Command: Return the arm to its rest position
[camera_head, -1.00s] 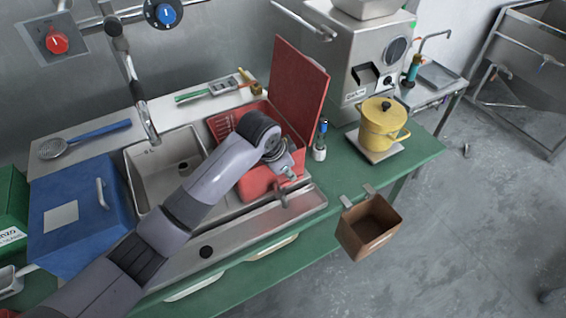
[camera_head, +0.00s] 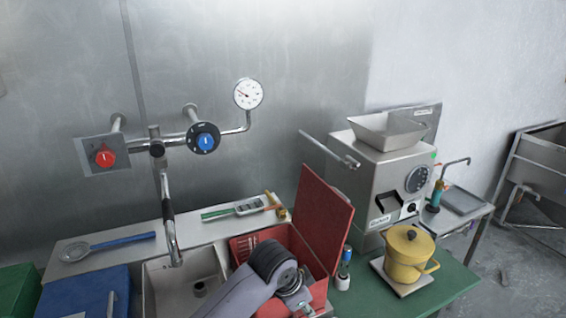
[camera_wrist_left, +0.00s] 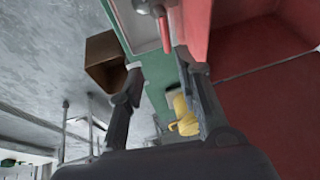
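My left arm comes in from the bottom of the head view, with its wrist over the open red box (camera_head: 318,222). My left gripper (camera_head: 299,300) is partly cut off by the lower edge there. In the left wrist view its two dark fingers (camera_wrist_left: 162,92) stand apart with nothing between them, so it is open. A red surface fills the right side of that view, close to the right finger. My right gripper and right arm are in neither view.
The sink (camera_head: 187,283) lies left of the red box. The yellow pot (camera_head: 408,254) and the steel grinder (camera_head: 372,178) stand to its right. The tap pipe (camera_head: 168,215) rises behind the sink. A brown bin (camera_wrist_left: 105,62) shows in the left wrist view.

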